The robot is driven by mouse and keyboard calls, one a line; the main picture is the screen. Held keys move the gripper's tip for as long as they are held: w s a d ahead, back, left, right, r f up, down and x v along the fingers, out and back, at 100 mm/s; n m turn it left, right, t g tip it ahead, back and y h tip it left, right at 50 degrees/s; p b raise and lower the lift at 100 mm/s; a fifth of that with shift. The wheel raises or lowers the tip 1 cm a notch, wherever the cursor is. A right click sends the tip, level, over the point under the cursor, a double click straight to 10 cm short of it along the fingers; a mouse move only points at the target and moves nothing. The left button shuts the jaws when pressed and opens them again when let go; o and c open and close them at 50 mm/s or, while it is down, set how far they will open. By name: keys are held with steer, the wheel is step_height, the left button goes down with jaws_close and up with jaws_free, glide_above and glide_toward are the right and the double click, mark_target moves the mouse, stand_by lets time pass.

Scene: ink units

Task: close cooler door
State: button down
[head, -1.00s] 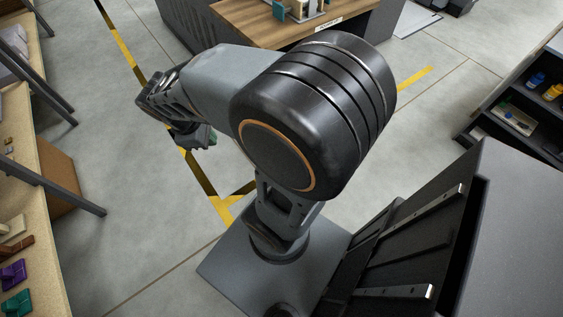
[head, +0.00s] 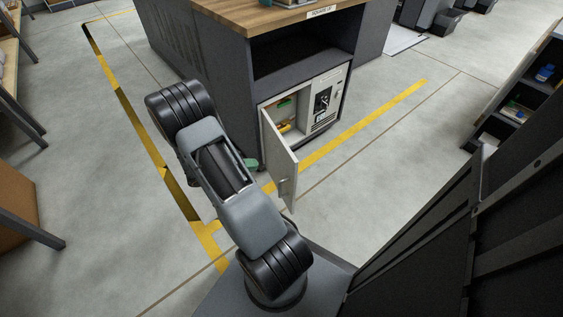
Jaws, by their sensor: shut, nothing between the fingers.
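The cooler (head: 330,82) is a pale grey unit set in the lower bay of a dark, wood-topped counter. Its door (head: 280,160) stands wide open, swung out toward me, with a bar handle (head: 283,187) near its free edge. Green, yellow and red items show inside on the left. A dark panel is on the cooler's right front. My gripper (head: 250,164) is mostly hidden behind my arm; only a greenish tip shows, left of the open door. It looks shut and empty, and I cannot tell whether it touches the door.
The counter (head: 225,75) has an empty open shelf above the cooler. Yellow tape (head: 350,130) marks the floor, which is clear to the right of the door. A shelf rack (head: 515,105) with bottles stands at right. Table legs (head: 30,225) stand at left.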

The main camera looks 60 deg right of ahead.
mark_target(288, 157)
steer(key=b+x, duration=0.2)
steer(key=x, duration=0.3)
steer(key=b+x, duration=0.2)
steer(key=x, duration=0.3)
steer(key=shift+r, duration=0.2)
steer(key=shift+s+d+r, duration=0.1)
steer(key=shift+s+d, duration=0.35)
steer(key=shift+d, duration=0.25)
